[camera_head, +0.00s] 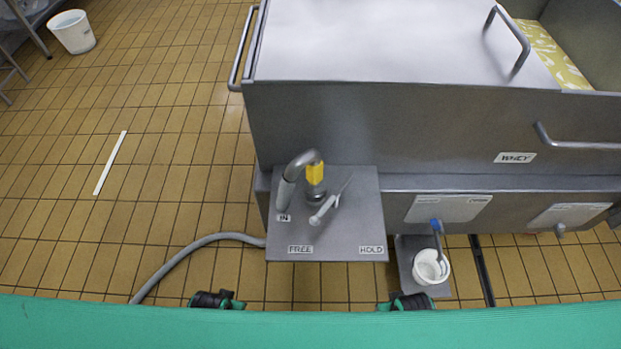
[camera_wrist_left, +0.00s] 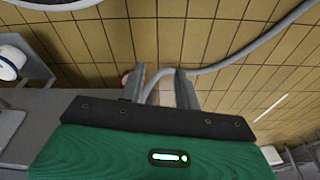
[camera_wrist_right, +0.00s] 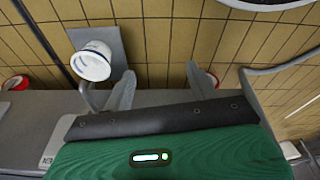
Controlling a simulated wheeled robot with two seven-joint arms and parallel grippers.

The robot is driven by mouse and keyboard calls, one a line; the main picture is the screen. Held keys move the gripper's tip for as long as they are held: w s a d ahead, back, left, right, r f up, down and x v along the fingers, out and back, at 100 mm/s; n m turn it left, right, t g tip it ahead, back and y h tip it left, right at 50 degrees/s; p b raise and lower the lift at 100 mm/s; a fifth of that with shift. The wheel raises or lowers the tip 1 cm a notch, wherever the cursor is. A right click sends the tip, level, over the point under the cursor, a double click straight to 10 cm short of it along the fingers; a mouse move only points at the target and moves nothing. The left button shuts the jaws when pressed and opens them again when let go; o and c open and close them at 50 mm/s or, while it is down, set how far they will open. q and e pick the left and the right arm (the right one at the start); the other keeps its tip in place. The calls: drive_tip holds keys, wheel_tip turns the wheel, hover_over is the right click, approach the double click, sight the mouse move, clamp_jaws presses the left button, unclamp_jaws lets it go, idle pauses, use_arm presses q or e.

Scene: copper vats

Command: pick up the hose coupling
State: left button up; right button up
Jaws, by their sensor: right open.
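On a steel shelf (camera_head: 352,225) at the front of the vat stands a yellow piece (camera_head: 315,173) on a grey round base, beside a bent grey pipe (camera_head: 290,180). It looks like the hose coupling, but I cannot tell for sure. A small lever (camera_head: 324,210) sits just in front of it, with FREE and HOLD labels on the shelf edge. My left gripper (camera_wrist_left: 158,88) is open and empty, its fingers apart. My right gripper (camera_wrist_right: 162,86) is also open and empty. The coupling is not clear in either wrist view, and the fingers do not show in the head view.
A grey hose (camera_head: 195,250) runs from the shelf across the tiled floor. A white bucket (camera_head: 430,267) stands below a blue tap, right of the shelf. The steel vat (camera_head: 400,125) fills the back. The floor on the left is mostly clear, with a white strip (camera_head: 110,163).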

wheel_tip(320, 180, up, 12)
drive_tip(key=w+t+b, duration=0.1)
drive_tip(key=w+b, duration=0.1)
drive_tip(key=b, duration=0.2)
use_arm(q)
drive_tip(key=w+r+b+v, duration=0.1)
drive_tip(key=w+v, duration=0.2)
drive_tip(key=v, duration=1.1)
use_arm(e)
drive_tip(key=n+t+y, duration=0.6)
drive_tip(key=t+y, duration=0.4)
drive_tip(key=y, duration=0.1)
approach(319, 168)
drive_tip(key=x, duration=0.6)
drive_tip(key=shift+w+d, duration=0.1)
drive_tip(key=shift+w, duration=0.05)
drive_tip(key=shift+x, duration=3)
use_arm(q)
wheel_tip(319, 168, down, 11)
drive_tip(key=d, duration=0.2)
drive_tip(key=shift+f, duration=0.15)
use_arm(e)
drive_tip(key=shift+c, duration=0.5)
drive_tip(key=shift+r, duration=0.1)
drive_tip(key=c, duration=1.1)
